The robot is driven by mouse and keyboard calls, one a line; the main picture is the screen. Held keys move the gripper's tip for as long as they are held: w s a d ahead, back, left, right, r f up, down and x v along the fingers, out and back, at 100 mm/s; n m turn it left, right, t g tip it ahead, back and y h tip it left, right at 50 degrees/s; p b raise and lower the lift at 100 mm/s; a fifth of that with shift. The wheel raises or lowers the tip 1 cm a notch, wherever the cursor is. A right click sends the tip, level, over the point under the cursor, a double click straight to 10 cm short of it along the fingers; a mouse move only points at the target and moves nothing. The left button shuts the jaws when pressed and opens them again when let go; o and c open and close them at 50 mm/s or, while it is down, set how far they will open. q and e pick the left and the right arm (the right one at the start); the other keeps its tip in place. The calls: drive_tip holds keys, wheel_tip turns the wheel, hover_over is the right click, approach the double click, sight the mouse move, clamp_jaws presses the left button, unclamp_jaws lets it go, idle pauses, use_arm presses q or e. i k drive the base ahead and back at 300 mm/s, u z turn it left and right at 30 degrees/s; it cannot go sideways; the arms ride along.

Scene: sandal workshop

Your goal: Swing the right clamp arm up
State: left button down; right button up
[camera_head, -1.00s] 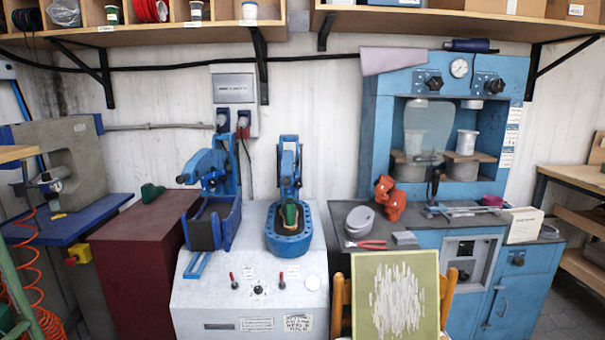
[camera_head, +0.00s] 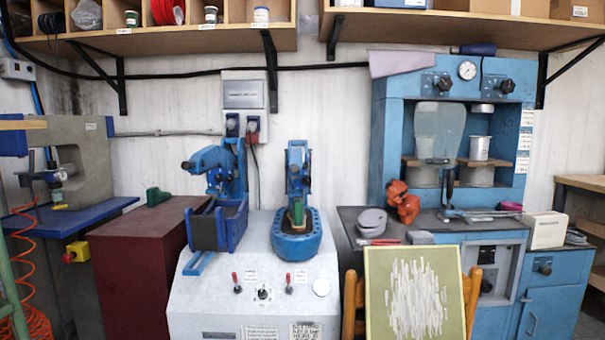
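A white two-station press (camera_head: 245,300) stands in the middle against the wall. The right clamp arm (camera_head: 298,165) is blue and rises upright behind a blue oval tray (camera_head: 297,244). A green block-like piece (camera_head: 297,211) shows between the arm and the tray. The arm is seen head-on, so its tilt is hard to judge. The left clamp arm (camera_head: 212,158) is also blue and leans out to the left above a blue box-shaped tray (camera_head: 217,227). Neither of my grippers is in view.
A maroon cabinet (camera_head: 140,265) stands left of the press. A chair with a green-framed panel (camera_head: 412,295) stands in front, at right. A blue machine (camera_head: 395,110) and a workbench are behind it. Two red-handled levers (camera_head: 289,282) sit on the press front.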

sight(297, 171)
drive_tip(key=u, duration=0.5)
drive_tip(key=k, duration=0.6)
drive_tip(key=u, duration=1)
drive_tip(key=i, duration=1.6)
drive_tip(key=z, duration=0.85)
